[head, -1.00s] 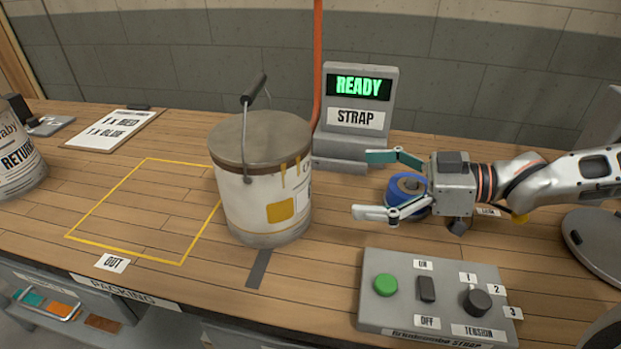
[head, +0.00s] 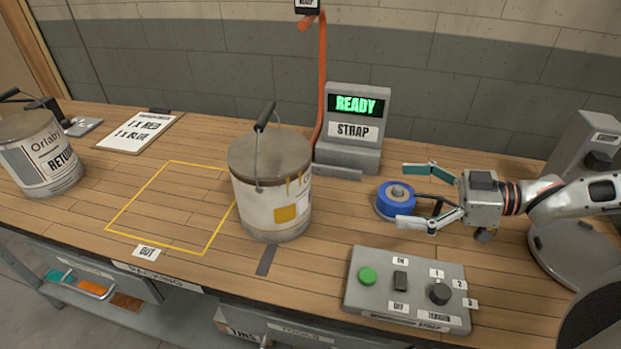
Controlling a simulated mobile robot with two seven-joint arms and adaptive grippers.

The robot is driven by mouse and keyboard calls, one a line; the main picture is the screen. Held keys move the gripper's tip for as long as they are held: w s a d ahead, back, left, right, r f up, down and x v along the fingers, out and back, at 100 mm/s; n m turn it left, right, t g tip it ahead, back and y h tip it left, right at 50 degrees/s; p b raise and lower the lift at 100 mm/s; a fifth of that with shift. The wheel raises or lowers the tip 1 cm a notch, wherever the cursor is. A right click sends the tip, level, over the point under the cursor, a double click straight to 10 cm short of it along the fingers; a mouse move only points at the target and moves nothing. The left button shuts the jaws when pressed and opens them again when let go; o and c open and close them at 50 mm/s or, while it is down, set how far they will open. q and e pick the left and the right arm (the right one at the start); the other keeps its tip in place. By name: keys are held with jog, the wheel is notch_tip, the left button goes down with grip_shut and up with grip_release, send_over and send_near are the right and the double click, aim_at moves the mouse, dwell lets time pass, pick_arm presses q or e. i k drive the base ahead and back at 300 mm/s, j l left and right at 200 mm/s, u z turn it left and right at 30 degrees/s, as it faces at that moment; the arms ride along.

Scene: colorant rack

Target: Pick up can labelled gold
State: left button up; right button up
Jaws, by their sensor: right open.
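A large white paint can (head: 271,208) with a grey-brown lid, a raised wire handle with a dark grip and a gold-yellow patch stands upright on the wooden bench (head: 330,240). Gold-coloured drips run down from its rim. Its label is turned mostly to the right and I cannot read it. My right gripper (head: 415,195) is open, right of the can and apart from it, its fingers pointing left. A blue tape roll (head: 396,198) sits at its fingertips; I cannot tell whether they touch. My left gripper is not in view.
A can marked RETURN (head: 42,155) stands at the far left. A strap machine (head: 352,130) reading READY stands behind the can, beside an orange strap (head: 322,85). A control box (head: 407,290) is at the front right. The yellow-outlined OUT area (head: 153,244) is empty.

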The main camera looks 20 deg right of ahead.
aim_at(270, 169)
jog(key=k+j, duration=0.8)
jog(key=j, duration=0.05)
